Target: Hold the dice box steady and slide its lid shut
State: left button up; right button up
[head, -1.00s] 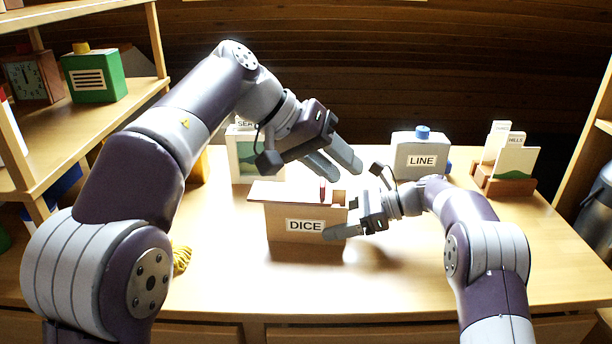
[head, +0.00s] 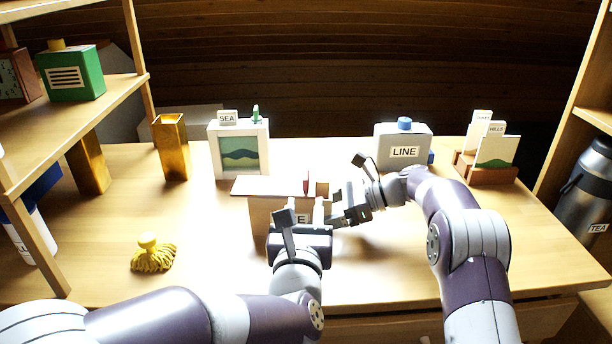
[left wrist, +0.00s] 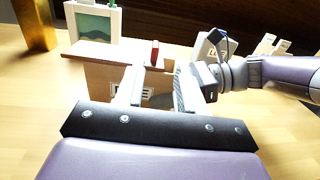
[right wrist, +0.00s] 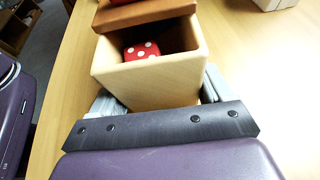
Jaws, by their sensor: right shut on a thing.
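The wooden dice box (head: 262,212) stands upright on the table, its front label partly hidden by my left gripper. Its lid (head: 262,186) is partly open and sticks out past the left end; a red tab (head: 306,181) stands on it. In the right wrist view a red die (right wrist: 141,51) lies inside the uncovered end of the box. My right gripper (head: 336,207) is shut on the box's right end, one finger on each side. My left gripper (head: 308,212) is in front of the box, below the tab, with its fingers apart and nothing between them visible.
A SEA picture block (head: 239,150) and a LINE container (head: 402,148) stand behind the box. A yellow tasselled thing (head: 152,254) lies at the left. A gold holder (head: 171,147) is at the back left and a card rack (head: 486,165) at the back right. The table's left middle is clear.

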aim_at(306, 182)
pick_arm(q)
jog(key=w, duration=0.8)
jog(key=w+d, duration=0.1)
jog(key=w, duration=0.3)
jog(key=shift+f, duration=0.25)
grip_shut()
